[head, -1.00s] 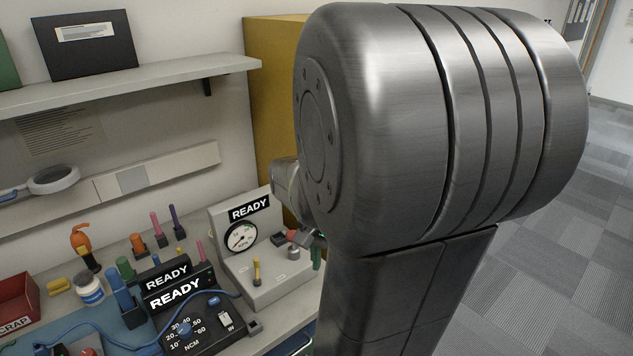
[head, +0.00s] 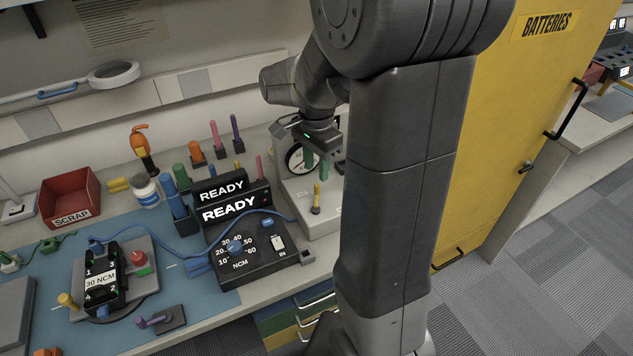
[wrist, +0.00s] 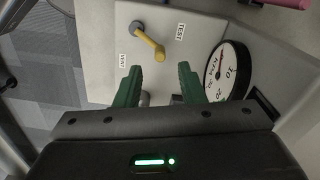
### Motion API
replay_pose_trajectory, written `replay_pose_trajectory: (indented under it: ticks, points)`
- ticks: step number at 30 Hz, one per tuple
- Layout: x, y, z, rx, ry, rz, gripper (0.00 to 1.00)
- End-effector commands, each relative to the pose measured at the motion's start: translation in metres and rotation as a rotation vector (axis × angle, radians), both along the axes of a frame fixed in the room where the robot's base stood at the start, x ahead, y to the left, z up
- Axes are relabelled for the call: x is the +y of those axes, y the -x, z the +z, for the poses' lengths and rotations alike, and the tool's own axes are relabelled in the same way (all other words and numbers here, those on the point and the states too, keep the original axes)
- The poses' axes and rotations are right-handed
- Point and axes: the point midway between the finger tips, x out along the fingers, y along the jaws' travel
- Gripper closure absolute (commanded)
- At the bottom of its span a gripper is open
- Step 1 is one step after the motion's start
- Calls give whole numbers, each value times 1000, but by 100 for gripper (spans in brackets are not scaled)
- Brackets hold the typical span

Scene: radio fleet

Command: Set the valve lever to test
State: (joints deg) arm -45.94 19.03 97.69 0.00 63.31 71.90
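The valve lever (head: 317,193) is a yellow handle on a grey test box (head: 292,193). In the wrist view the lever (wrist: 149,41) stands out from a grey pivot, between a TEST label (wrist: 181,32) and a VENT label (wrist: 122,60), clearly on neither. My gripper (head: 317,171) is above the box, close to the lever. In the wrist view my gripper's green fingers (wrist: 160,68) are apart and empty. The lever's end lies just beyond the gap between the fingertips; I see no contact.
A round pressure gauge (wrist: 228,70) is beside the right finger; my arm partly covers it in the head view. A black torque tester (head: 245,250) and READY displays (head: 229,208) stand left of the box. A yellow batteries cabinet (head: 500,130) is on the right.

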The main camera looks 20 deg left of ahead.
Motion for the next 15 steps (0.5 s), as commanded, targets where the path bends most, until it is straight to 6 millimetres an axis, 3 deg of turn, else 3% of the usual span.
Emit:
replay_pose_trajectory:
  ticks: [6,15]
  points:
    - [-1,0,-39,2,2,0,64]
    - [0,0,-57,0,0,0,64]
